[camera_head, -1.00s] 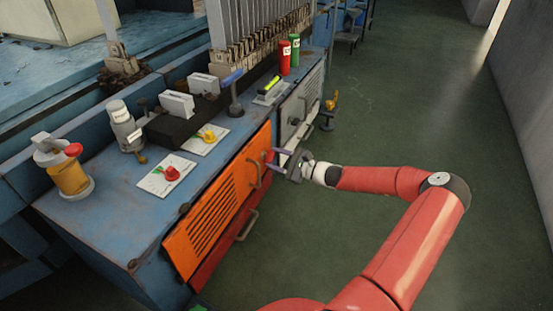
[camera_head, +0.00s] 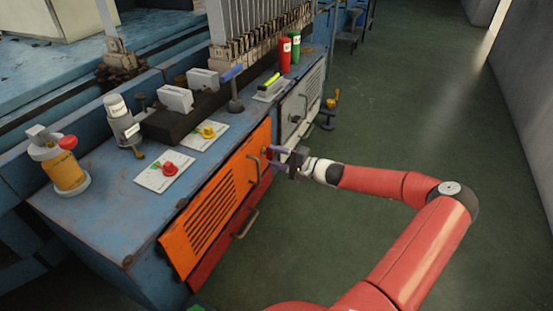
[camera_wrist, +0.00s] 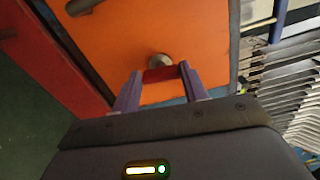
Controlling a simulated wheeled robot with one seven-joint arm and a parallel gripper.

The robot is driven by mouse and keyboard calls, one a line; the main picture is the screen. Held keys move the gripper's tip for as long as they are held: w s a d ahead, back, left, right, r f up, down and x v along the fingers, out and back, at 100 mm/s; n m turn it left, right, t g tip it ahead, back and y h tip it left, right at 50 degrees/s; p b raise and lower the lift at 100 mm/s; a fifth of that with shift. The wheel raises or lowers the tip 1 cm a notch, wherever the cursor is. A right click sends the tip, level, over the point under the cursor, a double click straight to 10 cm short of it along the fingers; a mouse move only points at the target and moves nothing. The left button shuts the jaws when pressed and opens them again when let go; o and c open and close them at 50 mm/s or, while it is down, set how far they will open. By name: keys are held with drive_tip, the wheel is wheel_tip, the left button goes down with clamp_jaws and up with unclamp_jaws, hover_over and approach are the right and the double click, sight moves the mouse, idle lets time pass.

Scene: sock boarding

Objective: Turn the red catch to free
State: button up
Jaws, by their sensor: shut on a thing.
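The red catch (camera_wrist: 160,75) shows in the wrist view as a small red bar in front of a round metal boss (camera_wrist: 158,60) on the orange door (camera_wrist: 180,28). My gripper (camera_wrist: 161,80) is shut on it, one purple finger on each side. In the head view my gripper (camera_head: 276,153) is at the upper right corner of the orange door (camera_head: 222,197). The catch is mostly hidden by the fingers there, and its exact angle is hard to tell.
A bar handle (camera_head: 254,170) stands out from the orange door close to my gripper. A grey louvred door (camera_head: 300,104) is to the right. A red knob (camera_head: 169,168) and a yellow knob (camera_head: 208,131) sit on plates on the bench top. The floor (camera_head: 400,120) at right is clear.

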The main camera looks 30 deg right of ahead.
drive_tip(key=shift+n, duration=0.6)
drive_tip(key=o, duration=1)
drive_tip(key=v, duration=0.7)
drive_tip(key=shift+s+d+p, duration=0.25)
drive_tip(key=shift+s+p, duration=0.1)
